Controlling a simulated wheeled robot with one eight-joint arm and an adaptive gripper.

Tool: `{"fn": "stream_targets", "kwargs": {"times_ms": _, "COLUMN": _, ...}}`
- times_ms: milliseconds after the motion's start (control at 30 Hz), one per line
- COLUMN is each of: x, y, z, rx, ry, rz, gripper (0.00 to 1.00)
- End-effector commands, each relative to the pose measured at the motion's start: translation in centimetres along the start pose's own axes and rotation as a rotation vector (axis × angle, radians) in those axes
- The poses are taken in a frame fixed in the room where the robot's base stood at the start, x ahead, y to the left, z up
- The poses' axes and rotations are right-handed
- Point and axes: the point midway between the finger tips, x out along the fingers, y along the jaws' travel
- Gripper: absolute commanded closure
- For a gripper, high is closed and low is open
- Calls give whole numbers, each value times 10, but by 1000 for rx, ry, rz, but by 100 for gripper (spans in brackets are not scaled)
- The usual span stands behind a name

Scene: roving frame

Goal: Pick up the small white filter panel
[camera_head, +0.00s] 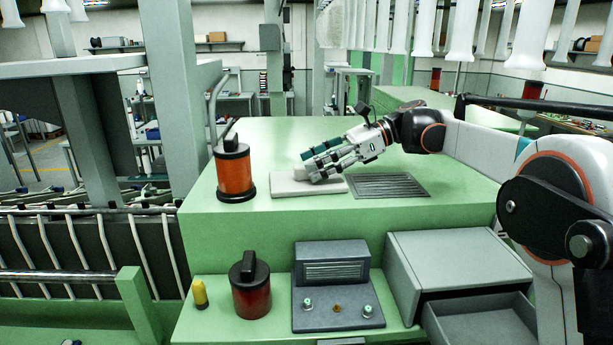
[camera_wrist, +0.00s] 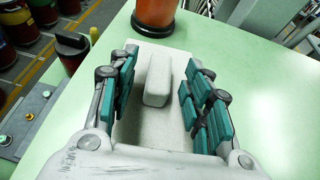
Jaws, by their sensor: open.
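The small white filter panel (camera_head: 285,188) lies flat on the green machine top in the head view. It also shows in the wrist view (camera_wrist: 150,120), with a raised white block (camera_wrist: 158,78) standing on it like a grip. My gripper (camera_head: 314,164) is just over the panel, pointing down to the left. In the wrist view my gripper (camera_wrist: 162,78) is open, with teal-padded fingers on either side of the raised block. Gaps show between the block and both fingers. In the head view the fingers hide part of the panel and block.
An orange canister (camera_head: 235,172) with a black lid stands just left of the panel. A slotted vent (camera_head: 390,186) is to its right. Below are a red canister (camera_head: 250,290), a control box (camera_head: 335,290) and an open grey drawer (camera_head: 480,318). Bare green surface lies behind.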

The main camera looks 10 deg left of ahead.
Motion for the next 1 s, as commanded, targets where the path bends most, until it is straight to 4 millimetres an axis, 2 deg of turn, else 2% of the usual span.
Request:
{"fn": "stream_targets", "kwargs": {"times_ms": 100, "x": 10, "y": 0, "z": 0, "rx": 0, "ry": 0, "rz": -1, "gripper": 55}}
{"fn": "stream_targets", "kwargs": {"times_ms": 300, "x": 11, "y": 0, "z": -1, "rx": 0, "ry": 0, "rz": -2, "gripper": 55}}
{"fn": "stream_targets", "kwargs": {"times_ms": 500, "x": 11, "y": 0, "z": -1, "rx": 0, "ry": 0, "rz": -1, "gripper": 100}}
{"fn": "stream_targets", "kwargs": {"times_ms": 1000, "x": 9, "y": 0, "z": 3, "rx": 0, "ry": 0, "rz": -1, "gripper": 100}}
